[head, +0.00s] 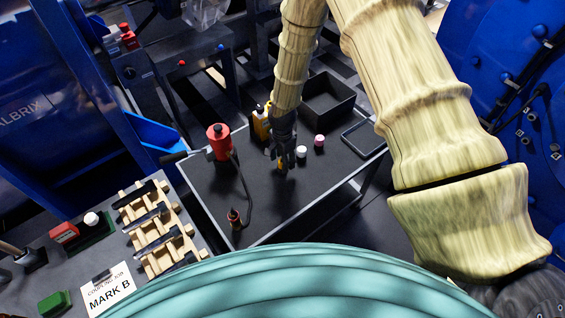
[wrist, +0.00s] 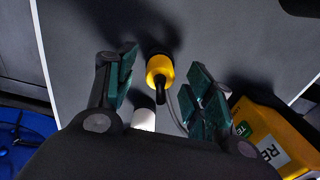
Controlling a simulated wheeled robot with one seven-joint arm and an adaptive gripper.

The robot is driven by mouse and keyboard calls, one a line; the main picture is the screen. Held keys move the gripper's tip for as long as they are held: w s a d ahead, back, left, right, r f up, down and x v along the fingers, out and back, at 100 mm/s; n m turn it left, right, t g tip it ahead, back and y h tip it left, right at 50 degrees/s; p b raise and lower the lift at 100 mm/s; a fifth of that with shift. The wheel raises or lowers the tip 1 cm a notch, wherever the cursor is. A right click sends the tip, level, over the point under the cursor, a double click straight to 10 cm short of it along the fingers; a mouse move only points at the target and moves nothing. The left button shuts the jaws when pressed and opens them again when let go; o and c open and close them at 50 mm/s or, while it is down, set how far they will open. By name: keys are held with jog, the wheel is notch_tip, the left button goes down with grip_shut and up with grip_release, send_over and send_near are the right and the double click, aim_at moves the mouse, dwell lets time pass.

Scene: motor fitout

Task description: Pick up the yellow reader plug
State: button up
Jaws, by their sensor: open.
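The yellow reader plug (wrist: 160,68) stands on the dark table, its black tip toward the camera in the wrist view. In the head view the plug (head: 282,164) shows as a small yellow patch by the fingertips. My gripper (wrist: 164,80) is open, with one green-padded finger on each side of the plug in the picture. I see no contact; the height gap is unclear. In the head view my gripper (head: 283,153) points down over the table. A yellow reader box (wrist: 268,138) lies right of the fingers, and a grey cable runs near the plug.
The dark table (head: 215,190) holds a red device (head: 219,142) with a black cable, a black open bin (head: 328,98), a grey tray (head: 364,138), a white cap (head: 301,152) and a pink cap (head: 319,141). The table's front is mostly clear. A wooden rack (head: 155,230) stands at left.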

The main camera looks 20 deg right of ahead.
jog(key=shift+f, duration=0.65)
jog(key=c, duration=1.1)
jog(key=shift+o, duration=0.2)
